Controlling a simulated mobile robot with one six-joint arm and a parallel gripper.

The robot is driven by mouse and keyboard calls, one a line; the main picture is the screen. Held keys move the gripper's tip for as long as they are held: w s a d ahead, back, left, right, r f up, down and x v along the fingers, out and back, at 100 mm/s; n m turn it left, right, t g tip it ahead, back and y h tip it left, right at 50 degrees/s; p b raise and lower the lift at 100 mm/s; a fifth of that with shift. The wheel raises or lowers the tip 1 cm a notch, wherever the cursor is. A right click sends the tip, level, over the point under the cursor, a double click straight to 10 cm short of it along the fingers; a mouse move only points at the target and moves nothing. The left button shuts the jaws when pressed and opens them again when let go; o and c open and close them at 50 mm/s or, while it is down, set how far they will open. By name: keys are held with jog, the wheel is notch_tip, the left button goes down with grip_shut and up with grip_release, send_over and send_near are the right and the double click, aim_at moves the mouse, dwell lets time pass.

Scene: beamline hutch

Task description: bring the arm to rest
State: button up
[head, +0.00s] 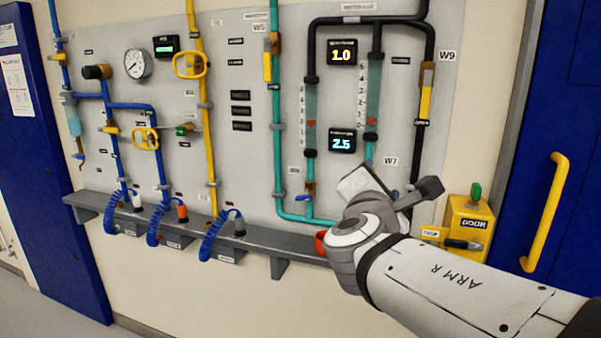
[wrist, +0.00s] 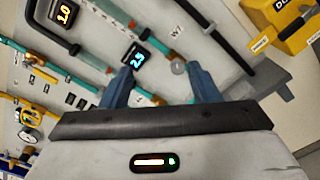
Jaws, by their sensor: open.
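My arm reaches in from the lower right in the head view, and its wrist is in front of the right part of the grey wall panel (head: 240,180). The wrist hides my gripper's fingers there. In the wrist view my gripper (wrist: 160,85) shows two blue fingers spread apart with nothing held between them. Beyond the fingers are the panel face, a teal pipe and the lower display reading 2.5 (wrist: 137,57). That display also shows in the head view (head: 342,141), above and left of my wrist. I cannot tell how far the fingertips are from the panel.
A grey ledge (head: 180,226) with coiled blue hoses runs along the panel's foot. A yellow door box (head: 467,225) is close right of my wrist. A blue door with a yellow handle (head: 544,212) stands at the right. The floor at lower left looks clear.

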jog(key=s+d+f+m+g+p, duration=0.2)
jog(key=s+d+f+m+g, duration=0.25)
jog(key=f+m, duration=0.25)
jog(key=s+d+f+m+g+p, duration=0.2)
jog(key=s+d+f+m+g, duration=0.2)
jog(key=f+m+g, duration=0.15)
jog(key=s+a+f+m+g+y+p, duration=0.2)
jog(key=s+a+f+m+g+y, duration=0.2)
jog(key=s+m, duration=0.5)
jog(key=shift+a+f+m+y, duration=0.85)
jog(key=shift+a+f, duration=0.55)
jog(key=shift+f, duration=0.5)
dwell(1.7)
